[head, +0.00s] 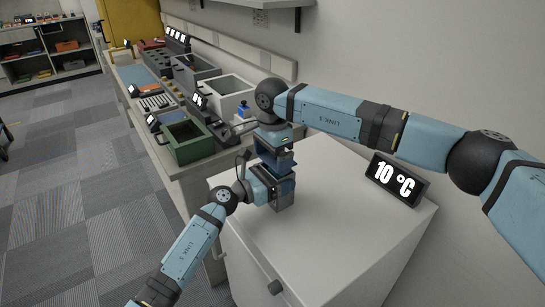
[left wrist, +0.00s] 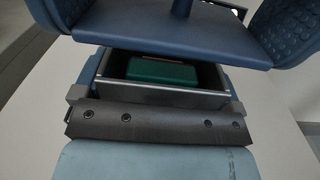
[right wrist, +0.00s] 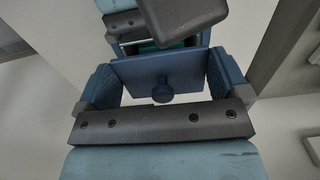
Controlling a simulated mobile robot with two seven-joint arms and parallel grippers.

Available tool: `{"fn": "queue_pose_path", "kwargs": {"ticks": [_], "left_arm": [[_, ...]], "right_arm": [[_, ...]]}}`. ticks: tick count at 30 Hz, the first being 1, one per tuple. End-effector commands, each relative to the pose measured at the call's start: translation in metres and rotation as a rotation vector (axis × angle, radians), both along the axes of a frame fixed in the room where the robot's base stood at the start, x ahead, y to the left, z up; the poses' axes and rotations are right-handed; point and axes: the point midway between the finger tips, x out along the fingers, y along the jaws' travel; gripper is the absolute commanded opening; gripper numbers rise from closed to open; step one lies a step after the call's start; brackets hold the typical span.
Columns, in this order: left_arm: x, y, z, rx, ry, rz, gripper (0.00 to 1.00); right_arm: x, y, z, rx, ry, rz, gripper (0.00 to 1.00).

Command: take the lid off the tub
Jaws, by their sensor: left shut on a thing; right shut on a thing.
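The small dark tub (head: 285,200) stands on the white cabinet top (head: 340,210). In the left wrist view the tub (left wrist: 160,98) is open at the top and a green block (left wrist: 162,71) lies inside. My left gripper (head: 268,190) is shut on the tub's sides. The flat blue lid (right wrist: 160,72) has a round knob (right wrist: 162,92). My right gripper (right wrist: 162,82) is shut on the lid's opposite edges. In the left wrist view the lid (left wrist: 170,45) hangs above the tub with a clear gap. In the head view the arms partly hide both.
A black display reading 10 °C (head: 397,180) stands at the cabinet's back right. A long bench (head: 185,165) to the left carries a green crate (head: 187,150), a white crate (head: 225,95) and other bins. The cabinet's front area is clear.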

Motion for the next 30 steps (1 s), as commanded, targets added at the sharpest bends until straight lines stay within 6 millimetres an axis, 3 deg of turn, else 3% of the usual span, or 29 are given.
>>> {"fn": "queue_pose_path", "kwargs": {"ticks": [9,17,18,26,30], "left_arm": [[0.000,0.000,-0.001,0.001,0.001,0.000,0.48],[0.000,0.000,-0.001,0.001,0.001,0.000,0.48],[0.000,0.000,-0.001,0.001,0.001,0.000,0.99],[-0.001,0.001,0.000,0.001,0.001,0.000,1.00],[-0.008,0.013,-0.001,0.002,0.001,0.001,1.00]], "right_arm": [[0.001,0.000,0.036,0.001,-0.003,0.001,0.65],[0.000,0.000,0.039,0.001,-0.001,0.000,0.65],[0.000,0.000,0.039,0.001,-0.001,0.000,0.65],[0.000,0.000,0.039,0.001,-0.001,0.000,0.65],[0.000,0.000,0.040,0.001,-0.001,0.000,0.65]]}}
